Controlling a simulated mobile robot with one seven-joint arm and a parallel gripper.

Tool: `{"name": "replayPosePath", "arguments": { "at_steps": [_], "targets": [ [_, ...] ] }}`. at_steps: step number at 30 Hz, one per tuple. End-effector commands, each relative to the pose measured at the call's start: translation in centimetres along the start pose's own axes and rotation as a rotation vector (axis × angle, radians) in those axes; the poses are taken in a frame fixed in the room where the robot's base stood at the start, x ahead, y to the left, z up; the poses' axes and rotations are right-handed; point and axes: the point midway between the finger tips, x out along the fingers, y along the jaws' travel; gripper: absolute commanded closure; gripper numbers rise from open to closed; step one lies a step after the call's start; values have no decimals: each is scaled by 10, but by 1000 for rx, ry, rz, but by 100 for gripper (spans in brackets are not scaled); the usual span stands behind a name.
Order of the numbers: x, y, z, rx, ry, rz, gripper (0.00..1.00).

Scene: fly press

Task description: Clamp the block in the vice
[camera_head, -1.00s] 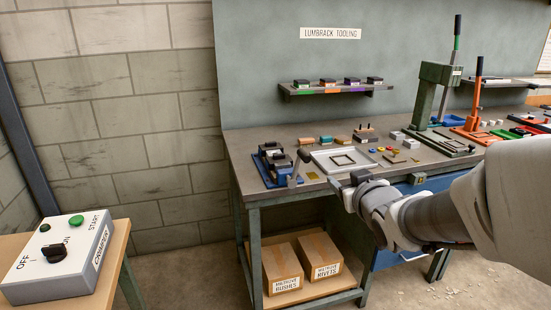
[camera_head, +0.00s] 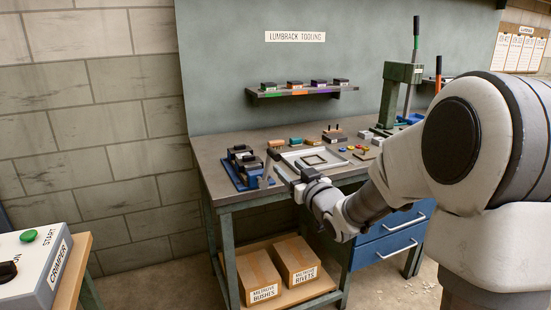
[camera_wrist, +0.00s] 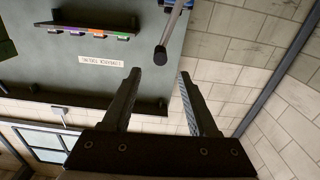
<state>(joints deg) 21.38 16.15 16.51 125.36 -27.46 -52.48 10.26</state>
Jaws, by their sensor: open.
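The vice (camera_head: 238,178) sits at the left front of the bench, with a blue base and dark jaws. Its grey lever with a dark knob (camera_head: 274,155) stands up at its right side. In the wrist view a grey rod with a dark knob (camera_wrist: 160,53), apparently that lever, hangs just beyond my fingertips. My gripper (camera_wrist: 159,75) is open and empty there. In the head view my gripper (camera_head: 297,181) is at the bench's front edge, right of the vice. I cannot tell whether the jaws hold a block.
A grey tray (camera_head: 287,157) with a dark frame lies right of the vice. A green press (camera_head: 399,73) stands farther right, partly behind my arm. A shelf (camera_head: 303,92) hangs on the back panel. The crimper box (camera_head: 35,265) is at lower left.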

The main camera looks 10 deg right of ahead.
Motion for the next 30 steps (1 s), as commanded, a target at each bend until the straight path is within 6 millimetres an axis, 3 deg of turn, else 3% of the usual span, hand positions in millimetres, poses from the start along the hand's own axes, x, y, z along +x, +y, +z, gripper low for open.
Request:
{"name": "replayPosePath", "arguments": {
  "at_steps": [9, 15, 28, 30],
  "targets": [
    [60, -1, 1, 1, 1, -2, 40],
    [83, -1, 1, 1, -1, -1, 40],
    [92, 0, 0, 0, -1, 0, 40],
    [92, 0, 0, 0, -1, 0, 50]
  ]
}}
